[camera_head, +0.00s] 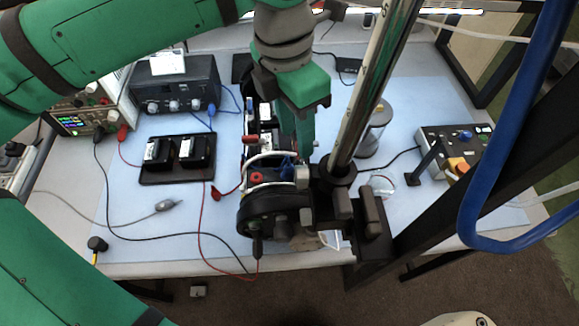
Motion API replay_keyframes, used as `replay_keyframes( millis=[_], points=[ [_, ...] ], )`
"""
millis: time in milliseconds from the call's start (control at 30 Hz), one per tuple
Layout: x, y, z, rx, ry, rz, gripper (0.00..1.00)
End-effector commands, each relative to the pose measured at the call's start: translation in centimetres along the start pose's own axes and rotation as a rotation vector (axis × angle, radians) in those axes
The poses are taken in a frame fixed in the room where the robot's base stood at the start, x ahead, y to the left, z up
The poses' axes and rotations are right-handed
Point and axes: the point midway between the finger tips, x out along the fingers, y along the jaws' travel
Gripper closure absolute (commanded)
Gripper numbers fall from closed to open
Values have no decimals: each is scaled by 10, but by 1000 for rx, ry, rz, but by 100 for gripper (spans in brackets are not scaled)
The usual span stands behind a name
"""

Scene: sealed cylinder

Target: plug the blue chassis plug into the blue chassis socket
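My gripper (304,152) reaches down from the top centre, with green fingers over the right side of the black cylindrical chassis (257,215). The fingers overlap in this view, so I cannot tell whether they are open or shut, or whether they hold anything. A small blue part (287,168) shows on top of the chassis, just left of the fingertips. I cannot tell whether it is the blue plug or the blue socket. A red part (257,177) sits to its left. The fingers and the metal pole hide much of the chassis's right side.
A shiny pole and clamp (352,180) stand close right of my gripper. A black tray with two battery-like blocks (177,159), a power supply (175,88) and loose cables lie left.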

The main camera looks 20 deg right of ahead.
Motion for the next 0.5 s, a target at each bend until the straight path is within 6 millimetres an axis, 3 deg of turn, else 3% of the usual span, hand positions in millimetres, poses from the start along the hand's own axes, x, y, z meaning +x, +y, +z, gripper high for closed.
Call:
replay_keyframes(
  millis=[200,500],
  points=[
    [6,9,-10,-11,80,61,61],
    [6,8,-8,-6,80,62,61]
  ],
)
